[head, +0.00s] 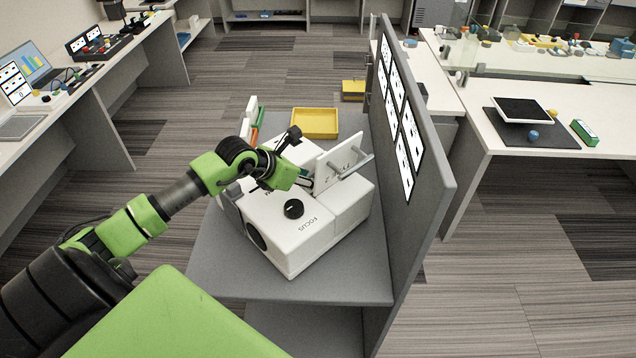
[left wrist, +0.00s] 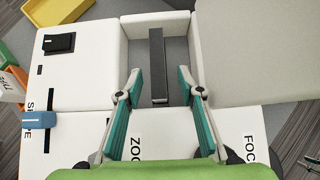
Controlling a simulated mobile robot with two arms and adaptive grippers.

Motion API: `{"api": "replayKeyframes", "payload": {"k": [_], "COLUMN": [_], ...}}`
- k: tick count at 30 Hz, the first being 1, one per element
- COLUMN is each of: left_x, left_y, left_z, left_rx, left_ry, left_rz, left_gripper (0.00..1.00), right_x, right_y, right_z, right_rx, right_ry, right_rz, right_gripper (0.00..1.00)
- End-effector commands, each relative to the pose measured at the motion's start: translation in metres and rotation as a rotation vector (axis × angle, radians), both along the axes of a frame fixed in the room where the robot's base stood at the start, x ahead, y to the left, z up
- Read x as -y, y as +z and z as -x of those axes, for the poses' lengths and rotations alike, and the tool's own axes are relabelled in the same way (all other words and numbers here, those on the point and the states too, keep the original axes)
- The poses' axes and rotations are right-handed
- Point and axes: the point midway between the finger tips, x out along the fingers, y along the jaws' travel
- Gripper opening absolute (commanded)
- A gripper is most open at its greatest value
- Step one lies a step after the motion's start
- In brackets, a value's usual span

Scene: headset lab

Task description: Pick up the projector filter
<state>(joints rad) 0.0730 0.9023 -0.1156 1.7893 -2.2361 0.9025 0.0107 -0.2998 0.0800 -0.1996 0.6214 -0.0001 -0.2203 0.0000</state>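The white projector (head: 285,222) stands on a grey bench, with its lid (head: 343,163) raised and a handle on the lid. In the left wrist view the projector (left wrist: 80,80) has an open bay with a dark upright bar (left wrist: 157,65) inside. I cannot tell whether this bar is the projector filter. My left gripper (head: 300,178) is over the projector beside the raised lid. In the left wrist view its teal-padded fingers (left wrist: 160,85) are spread, with the bar between them beyond the tips and nothing held. My right gripper is out of view.
A black focus knob (head: 293,209) sticks up from the projector. Upright plates with green and orange parts (head: 258,122) and a yellow tray (head: 315,123) are behind it. A grey partition (head: 425,190) stands close on the right.

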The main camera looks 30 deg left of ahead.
Motion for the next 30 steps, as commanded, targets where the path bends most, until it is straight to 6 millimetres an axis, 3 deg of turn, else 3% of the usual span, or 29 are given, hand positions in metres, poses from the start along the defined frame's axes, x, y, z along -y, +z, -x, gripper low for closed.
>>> {"api": "replayKeyframes", "payload": {"k": [4, 16, 17, 21, 30], "left_x": [0.001, 0.003, 0.003, 0.003, 0.003], "left_y": [-0.009, -0.021, -0.021, -0.021, -0.02], "left_z": [-0.014, -0.022, -0.022, -0.022, -0.022], "left_rx": [0.001, 0.001, 0.001, 0.001, 0.002], "left_ry": [0.002, -0.001, -0.001, 0.0, 0.001], "left_rz": [0.004, 0.0, 0.0, 0.0, 0.0], "left_gripper": [0.35, 0.35, 0.32, 0.0, 0.0], "right_x": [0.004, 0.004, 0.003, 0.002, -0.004], "right_y": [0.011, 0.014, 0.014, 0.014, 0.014], "right_z": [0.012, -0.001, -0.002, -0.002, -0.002], "right_rx": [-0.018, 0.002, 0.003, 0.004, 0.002], "right_ry": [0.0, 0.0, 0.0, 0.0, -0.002], "right_rz": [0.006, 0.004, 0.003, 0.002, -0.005], "right_gripper": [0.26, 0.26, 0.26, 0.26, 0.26]}}
